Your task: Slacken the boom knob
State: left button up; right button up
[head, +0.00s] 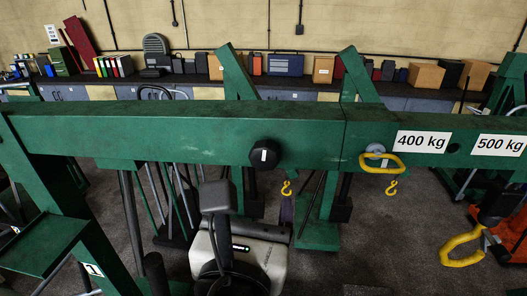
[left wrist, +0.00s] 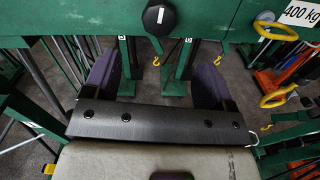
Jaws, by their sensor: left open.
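The boom knob (head: 265,154) is black and many-sided, with a white mark across its face. It sits on the near side of the green boom (head: 150,130). In the left wrist view the knob (left wrist: 159,19) shows near the top, between and beyond the fingers. My left gripper (head: 254,206) is below the knob in the head view, apart from it. Its purple-padded fingers are spread wide and empty, as the left wrist view shows (left wrist: 157,72). In the head view its body and a black part hide much of the fingers. My right gripper is not in view.
The boom carries 400 kg (head: 423,141) and 500 kg (head: 500,145) labels and a yellow ring (head: 382,162). Yellow hooks (head: 391,188) hang behind it. Green uprights stand below and beside it. A larger yellow hook (head: 461,246) is at lower right. A cluttered bench lines the back wall.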

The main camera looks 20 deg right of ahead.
aim_at(264, 158)
pick_arm(q)
jog(key=p+x, duration=0.4)
jog(key=x, duration=0.8)
jog(key=shift+p, duration=0.35)
jog(key=shift+w+d, duration=0.3)
jog(key=shift+w, duration=0.25)
jog(key=shift+c, duration=0.3)
